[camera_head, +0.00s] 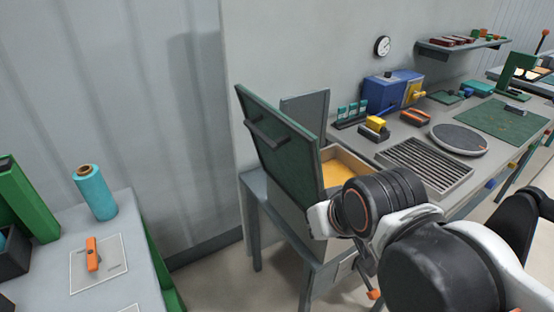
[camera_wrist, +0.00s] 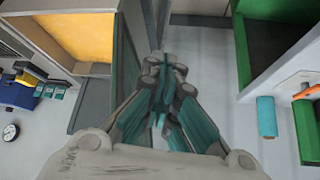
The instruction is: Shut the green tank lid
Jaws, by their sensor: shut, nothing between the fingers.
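The green tank lid (camera_head: 268,150) stands open, tilted up steeply, with a dark bar handle (camera_head: 268,138) across its face. The tank (camera_head: 285,212) below it is a grey box with an open top, and its yellow inside (camera_head: 335,172) shows to the right of the lid. In the wrist view the yellow inside (camera_wrist: 85,35) is at upper left. My gripper (camera_wrist: 168,88) is shut and empty there, with the tank to the left of its fingers. In the head view my arm covers the tank's front right, and I cannot make out the fingers.
A grey workbench (camera_head: 398,132) at right holds a slotted tray (camera_head: 425,165), a round plate (camera_head: 459,140) and a blue box (camera_head: 384,93). A table at left holds a teal roll (camera_head: 95,192) and an orange-handled plate (camera_head: 98,265). Open floor lies between table and tank.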

